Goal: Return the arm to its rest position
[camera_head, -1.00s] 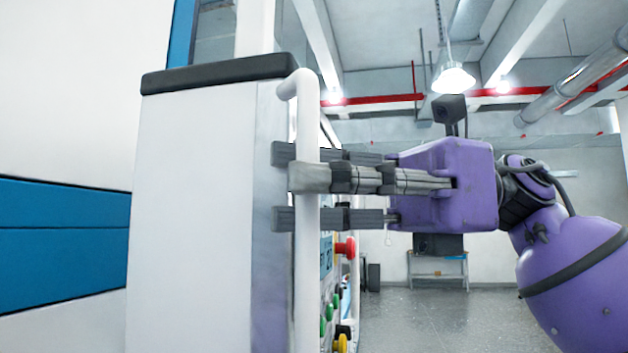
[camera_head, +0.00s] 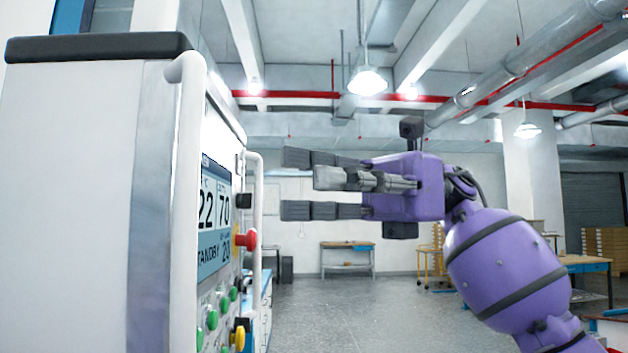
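My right arm (camera_head: 500,265) is purple and comes in from the lower right. Its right gripper (camera_head: 300,182) has dark grey fingers pointing left, spread apart with a gap between them, and nothing is in them. The fingertips are to the right of the machine's control cabinet (camera_head: 70,190) and its white vertical handle (camera_head: 187,200), clear of the handle in the picture. My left gripper is out of view.
The cabinet's panel has a display (camera_head: 213,215), a red button (camera_head: 245,240) and several green buttons. A second white rail (camera_head: 256,220) stands beside the panel. A small wooden-topped table (camera_head: 347,246) is at the back. The grey floor (camera_head: 350,305) is open in the middle.

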